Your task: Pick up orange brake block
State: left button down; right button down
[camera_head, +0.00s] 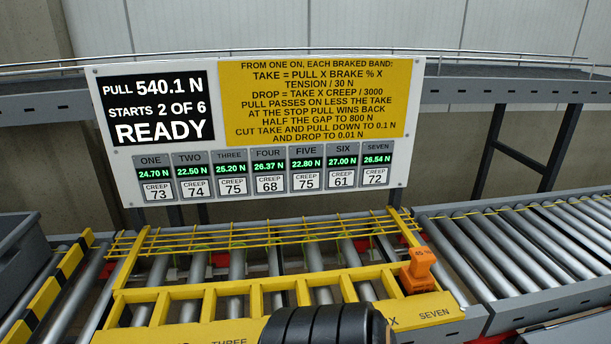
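The orange brake block (419,275) stands at the right end of the yellow slotted frame (208,305), by the SEVEN label. It has a wide base and a narrower, tilted top with small dark lettering that I cannot read fully. A black ribbed rounded part (325,326), apparently of my own arm, covers the front middle of the frame and some of its labels. Neither gripper's fingers show in this view.
Yellow bars cross metal rollers (236,270) behind the frame. A roller conveyor (530,240) runs right. A grey bin (20,260) stands at left. A sign board (260,130) stands behind, reading PULL 540.1 N, STARTS 2 OF 6, READY.

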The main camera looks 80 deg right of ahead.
aim_at(415, 277)
jog(key=z, duration=3.35)
jog(key=k+u, duration=0.2)
jog(key=u, duration=0.2)
